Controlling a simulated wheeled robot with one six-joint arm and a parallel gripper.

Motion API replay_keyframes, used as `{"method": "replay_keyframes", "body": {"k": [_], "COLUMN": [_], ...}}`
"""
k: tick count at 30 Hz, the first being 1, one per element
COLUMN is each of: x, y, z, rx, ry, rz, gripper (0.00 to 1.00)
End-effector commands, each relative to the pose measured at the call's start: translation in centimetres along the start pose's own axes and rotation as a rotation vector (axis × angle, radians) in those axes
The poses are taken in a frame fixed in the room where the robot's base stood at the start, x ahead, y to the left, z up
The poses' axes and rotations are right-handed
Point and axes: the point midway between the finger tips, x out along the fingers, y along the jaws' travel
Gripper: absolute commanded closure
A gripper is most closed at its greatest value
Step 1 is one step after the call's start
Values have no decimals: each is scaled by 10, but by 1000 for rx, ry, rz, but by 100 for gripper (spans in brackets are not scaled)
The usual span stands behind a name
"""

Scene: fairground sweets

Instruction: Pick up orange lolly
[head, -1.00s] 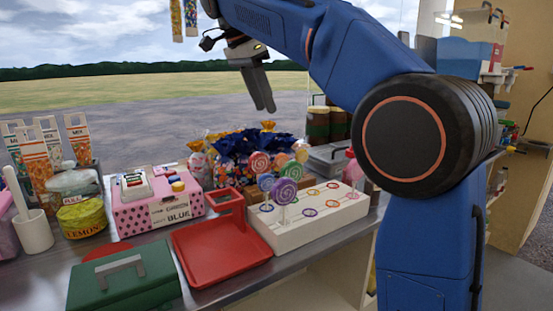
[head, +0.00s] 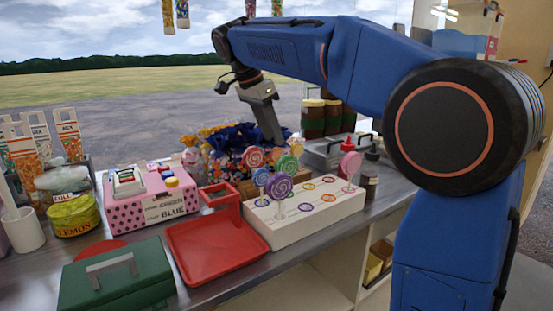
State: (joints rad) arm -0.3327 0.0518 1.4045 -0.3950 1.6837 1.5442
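The lollies stand upright in a white holder (head: 318,224) with coloured rings on its top. The orange lolly (head: 279,155) is small in the head view, behind the purple lolly (head: 279,186) and partly covered by its neighbours. A red swirl lolly (head: 253,157), a blue lolly (head: 261,176) and green lollies (head: 289,164) crowd around it. My gripper (head: 274,140) points down with its fingertips close above or behind the orange lolly. I cannot tell whether they touch it, or how far apart the fingers are.
A pink lolly (head: 350,164) stands apart at the holder's right. A red tray (head: 216,247), a green box (head: 115,278) and a pink spotted box (head: 150,205) lie left. Dark jars (head: 322,118) and wrapped sweets (head: 228,137) stand behind the lollies.

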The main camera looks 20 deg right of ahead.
Motion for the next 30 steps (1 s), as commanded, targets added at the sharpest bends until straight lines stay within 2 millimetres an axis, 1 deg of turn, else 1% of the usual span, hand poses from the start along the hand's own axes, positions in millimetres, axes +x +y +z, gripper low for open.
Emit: {"method": "replay_keyframes", "body": {"k": [4, 9, 13, 17, 23, 24, 26, 27, 28, 30], "x": [8, 32, 47, 53, 53, 53, 53, 53, 53, 53], "y": [2, 5, 5, 5, 5, 5, 5, 5, 5, 5], "z": [1, 6, 6, 6, 6, 6, 6, 6, 6, 6], "rx": [0, -1, 0, 0, 0, 0, 0, 0, 0, 0], "ry": [0, 0, 0, 0, 0, 0, 0, 0, 0, 0], "rz": [1, 2, 2, 1, 0, 0, 0, 0, 0, 0], "gripper": [66, 66, 66, 66, 66, 70, 85, 94, 100, 100]}}
